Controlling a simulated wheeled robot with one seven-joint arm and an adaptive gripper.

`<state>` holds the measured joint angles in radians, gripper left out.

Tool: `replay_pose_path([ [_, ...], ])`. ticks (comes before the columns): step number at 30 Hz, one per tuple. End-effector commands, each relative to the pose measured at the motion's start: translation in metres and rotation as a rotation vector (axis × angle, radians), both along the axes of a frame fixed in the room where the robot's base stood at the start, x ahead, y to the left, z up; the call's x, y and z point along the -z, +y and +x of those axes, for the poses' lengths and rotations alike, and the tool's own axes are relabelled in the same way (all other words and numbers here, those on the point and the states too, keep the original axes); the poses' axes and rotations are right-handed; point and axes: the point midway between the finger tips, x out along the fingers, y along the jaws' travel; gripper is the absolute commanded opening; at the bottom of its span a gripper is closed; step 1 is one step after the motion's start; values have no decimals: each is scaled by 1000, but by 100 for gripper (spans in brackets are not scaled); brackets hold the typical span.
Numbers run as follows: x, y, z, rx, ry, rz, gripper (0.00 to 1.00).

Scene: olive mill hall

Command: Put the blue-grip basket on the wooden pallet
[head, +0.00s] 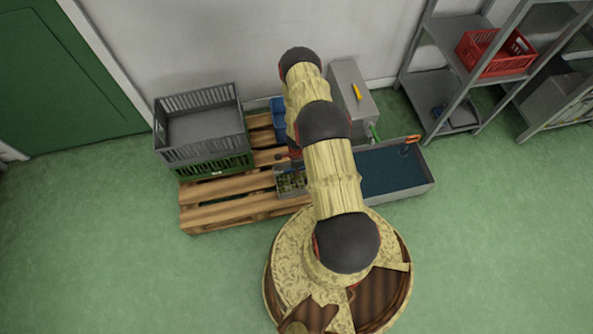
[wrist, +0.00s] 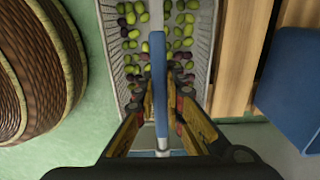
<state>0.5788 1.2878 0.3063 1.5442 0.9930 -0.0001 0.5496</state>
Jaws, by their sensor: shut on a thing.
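The blue-grip basket (wrist: 116,55) is a pale mesh basket holding green and dark olives, with a long blue grip (wrist: 158,70) across its top. My gripper (wrist: 160,92) is shut on this grip, above the middle of the basket. In the head view the basket (head: 291,193) shows at the right front part of the wooden pallet (head: 225,209), partly hidden by my arm. Pallet planks (wrist: 240,50) lie along the basket's right side in the wrist view, with green floor on its left. I cannot tell whether the basket touches the pallet or hangs above it.
A grey crate (head: 203,154) stacked on a green crate (head: 235,164) takes the pallet's left back. A blue bin (head: 278,105) stands at the back, partly hidden. A grey tray with a dark blue inside (head: 394,172) lies right. The pallet's front left is bare.

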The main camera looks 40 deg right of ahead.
Motion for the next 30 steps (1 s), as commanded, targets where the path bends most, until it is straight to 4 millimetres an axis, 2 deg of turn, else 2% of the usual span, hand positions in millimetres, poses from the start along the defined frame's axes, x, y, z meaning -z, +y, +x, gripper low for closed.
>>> replay_pose_path([
  [8, 1, -1, 1, 0, -3, -2, 0],
  [9, 2, -1, 1, 0, -1, -1, 12],
  [18, 1, -1, 1, 0, -1, -1, 29],
  [26, 1, -1, 1, 0, -1, -1, 29],
  [30, -6, -1, 1, 0, -2, -1, 29],
])
